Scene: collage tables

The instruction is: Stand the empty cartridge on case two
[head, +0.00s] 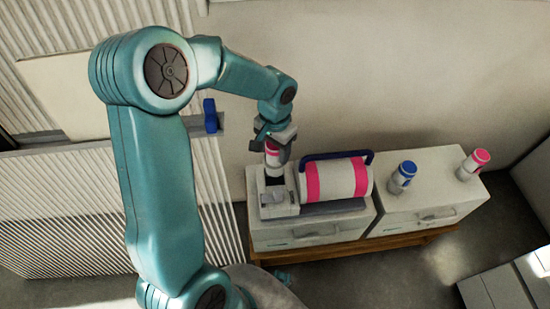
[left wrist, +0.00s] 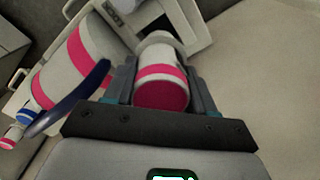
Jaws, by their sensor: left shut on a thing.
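My left gripper (head: 274,135) is shut on a white cartridge with pink bands (head: 272,157), above a pale holder (head: 280,208) on the left case (head: 310,229). In the left wrist view the cartridge (left wrist: 163,72) sits between the two fingers, its pink end toward the camera. I cannot tell whether its lower end touches the holder. The right case (head: 425,215) carries a blue-capped cartridge (head: 403,177) and a pink-capped cartridge (head: 473,164), both standing. I cannot read which case is number two. My right gripper is not in view.
A large white and pink drum (head: 337,180) with a blue handle (head: 335,156) lies close right of the holder. Both cases stand on a wooden bench (head: 420,243) by the wall. The right case's top has bare room around its cartridges. A ribbed panel (head: 60,220) stands left.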

